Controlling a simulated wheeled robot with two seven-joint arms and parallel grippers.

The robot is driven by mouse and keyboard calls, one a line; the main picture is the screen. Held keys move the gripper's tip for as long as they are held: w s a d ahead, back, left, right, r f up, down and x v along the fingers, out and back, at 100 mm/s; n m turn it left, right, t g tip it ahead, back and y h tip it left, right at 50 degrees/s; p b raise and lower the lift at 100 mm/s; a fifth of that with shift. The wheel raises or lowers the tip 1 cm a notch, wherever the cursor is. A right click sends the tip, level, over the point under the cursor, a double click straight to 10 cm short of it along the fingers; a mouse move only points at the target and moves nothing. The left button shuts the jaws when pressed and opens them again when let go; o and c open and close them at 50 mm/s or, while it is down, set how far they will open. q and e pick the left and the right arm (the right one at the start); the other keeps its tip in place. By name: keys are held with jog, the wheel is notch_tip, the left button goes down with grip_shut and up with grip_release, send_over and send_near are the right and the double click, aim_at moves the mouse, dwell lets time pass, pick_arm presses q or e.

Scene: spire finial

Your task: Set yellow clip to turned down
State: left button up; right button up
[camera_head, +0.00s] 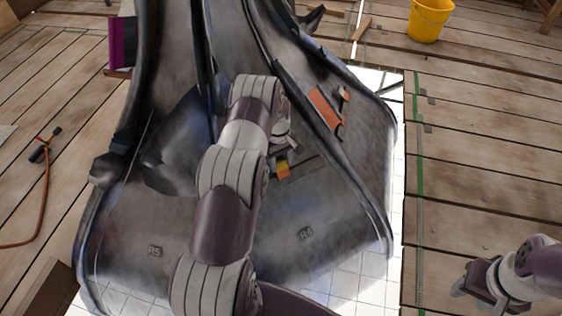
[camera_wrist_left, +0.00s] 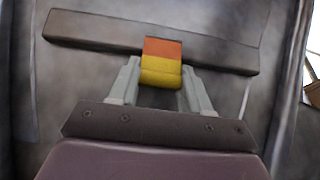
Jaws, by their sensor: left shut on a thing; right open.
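The yellow clip (camera_head: 283,171) sits on the dark grey panel of the spire, right of my left arm in the head view. In the left wrist view the clip (camera_wrist_left: 161,63) is orange on its upper part and yellow on its lower part, and it lies over a dark bar (camera_wrist_left: 95,30). My left gripper (camera_wrist_left: 160,80) is shut on the clip, one finger on each side of it. In the head view my left gripper (camera_head: 281,150) is partly hidden by its own arm. My right gripper (camera_head: 468,286) is open and empty over the planks at the lower right.
The large dark spire (camera_head: 330,215) fills the middle, with panels marked R5 and R4. An orange plate (camera_head: 326,109) is fixed on its right side. A yellow bucket (camera_head: 429,18) stands at the back right. A tool with an orange hose (camera_head: 44,150) lies left. The right planks are mostly clear.

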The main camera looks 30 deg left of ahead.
pick_arm(q)
jog(key=shift+w, duration=0.1)
jog(key=o, duration=1)
jog(key=r+p, duration=0.1)
jog(key=r, duration=0.3)
jog(key=a+r+p, duration=0.1)
jog(key=r+p, duration=0.1)
jog(key=r, duration=0.2)
jog(key=r+p, duration=0.2)
jog(key=r, duration=0.2)
jog(key=shift+w+a+r, duration=0.25)
jog(key=shift+w, duration=0.05)
